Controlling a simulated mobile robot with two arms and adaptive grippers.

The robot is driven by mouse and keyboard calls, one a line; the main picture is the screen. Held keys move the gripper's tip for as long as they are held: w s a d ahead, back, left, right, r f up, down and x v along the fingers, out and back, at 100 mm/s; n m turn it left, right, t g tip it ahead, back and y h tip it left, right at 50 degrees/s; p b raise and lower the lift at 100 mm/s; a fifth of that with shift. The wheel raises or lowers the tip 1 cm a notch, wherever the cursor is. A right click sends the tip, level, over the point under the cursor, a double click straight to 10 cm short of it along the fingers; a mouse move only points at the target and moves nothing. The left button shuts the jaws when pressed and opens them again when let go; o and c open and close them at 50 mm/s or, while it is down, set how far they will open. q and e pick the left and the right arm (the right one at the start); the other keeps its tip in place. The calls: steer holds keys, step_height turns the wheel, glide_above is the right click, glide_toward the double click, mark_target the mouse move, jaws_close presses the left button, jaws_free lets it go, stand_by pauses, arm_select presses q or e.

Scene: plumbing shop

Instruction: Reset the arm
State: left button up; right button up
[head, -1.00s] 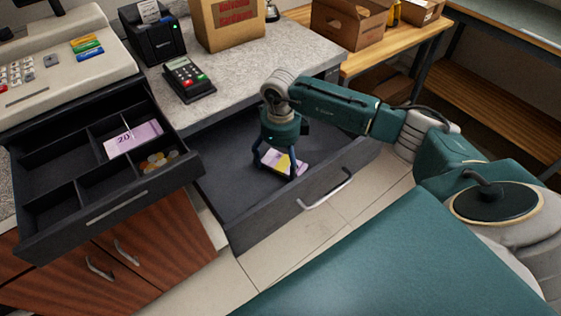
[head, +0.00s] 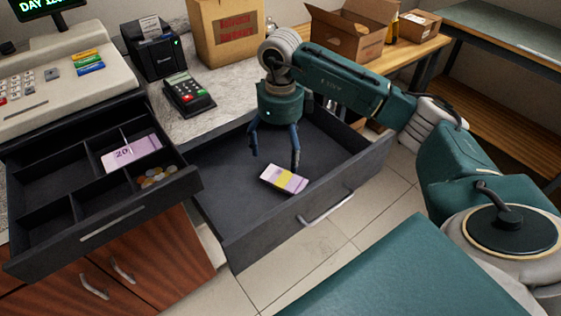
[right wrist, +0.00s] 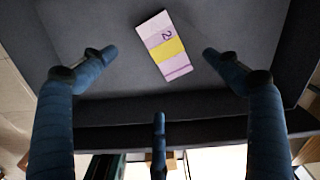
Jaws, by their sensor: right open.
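My right gripper (head: 274,160) is open and empty above the open grey drawer (head: 225,185) under the counter. A pink banknote bundle with a yellow band (head: 284,179) lies on the drawer floor, below and just in front of the fingers. In the right wrist view the bundle (right wrist: 165,45) lies beyond the spread fingertips (right wrist: 158,60), and nothing is between them. My right arm reaches in from the right of the head view. My left gripper is not in view.
The open cash drawer (head: 105,228) at left holds pink notes (head: 132,152) and several coins (head: 158,176). On the counter stand a card terminal (head: 189,97), a receipt printer (head: 152,48) and a cardboard box (head: 225,30). An open box (head: 345,30) sits on the wooden bench.

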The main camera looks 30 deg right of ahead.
steer(key=shift+r, duration=0.35)
